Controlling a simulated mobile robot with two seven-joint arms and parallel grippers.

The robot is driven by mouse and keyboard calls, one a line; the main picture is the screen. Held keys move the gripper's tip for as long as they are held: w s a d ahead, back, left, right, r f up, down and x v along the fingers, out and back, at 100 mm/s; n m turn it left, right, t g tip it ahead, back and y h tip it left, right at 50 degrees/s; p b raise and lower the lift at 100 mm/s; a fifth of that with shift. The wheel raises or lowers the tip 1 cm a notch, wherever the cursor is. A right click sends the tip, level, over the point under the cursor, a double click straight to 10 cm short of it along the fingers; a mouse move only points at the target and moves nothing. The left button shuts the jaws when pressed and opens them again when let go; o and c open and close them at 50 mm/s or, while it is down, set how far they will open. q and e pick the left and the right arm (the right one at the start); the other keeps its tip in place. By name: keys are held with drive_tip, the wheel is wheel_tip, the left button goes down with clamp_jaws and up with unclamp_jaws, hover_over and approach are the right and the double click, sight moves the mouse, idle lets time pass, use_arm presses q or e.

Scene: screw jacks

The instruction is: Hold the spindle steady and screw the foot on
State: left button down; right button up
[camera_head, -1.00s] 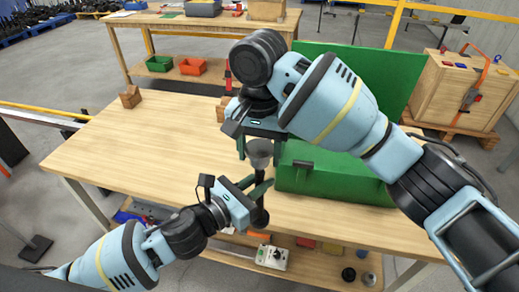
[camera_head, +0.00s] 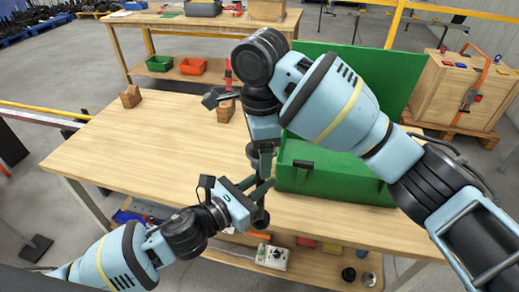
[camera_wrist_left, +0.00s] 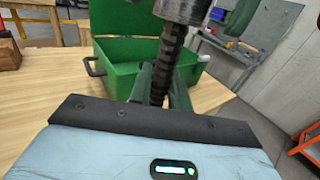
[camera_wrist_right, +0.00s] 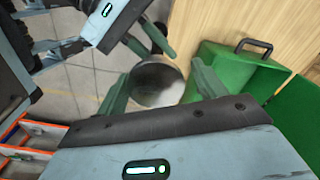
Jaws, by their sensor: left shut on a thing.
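The dark threaded spindle (camera_wrist_left: 166,62) stands upright; its round lower end (camera_head: 261,217) shows below my left gripper (camera_head: 262,190). My left gripper is shut on the spindle, its green fingers on either side in the left wrist view. The foot, a metal round piece (camera_wrist_right: 157,85), sits at the spindle's top; its dark collar (camera_wrist_left: 185,9) shows in the left wrist view. My right gripper (camera_wrist_right: 160,78) is above the foot, fingers apart on either side of it, with small gaps visible. How far the foot is threaded on is hidden.
A green open box (camera_head: 335,175) stands on the wooden table (camera_head: 150,140) just right of the grippers. The table's left part is clear. A shelf below holds a control box (camera_head: 272,257).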

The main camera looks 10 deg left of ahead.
use_arm(q)
drive_tip(key=shift+w+r, duration=0.1)
drive_tip(key=shift+r, duration=0.2)
use_arm(e)
drive_tip(key=shift+o, duration=0.7)
drive_tip(key=shift+s+r, duration=0.1)
wheel_tip(320, 180, up, 12)
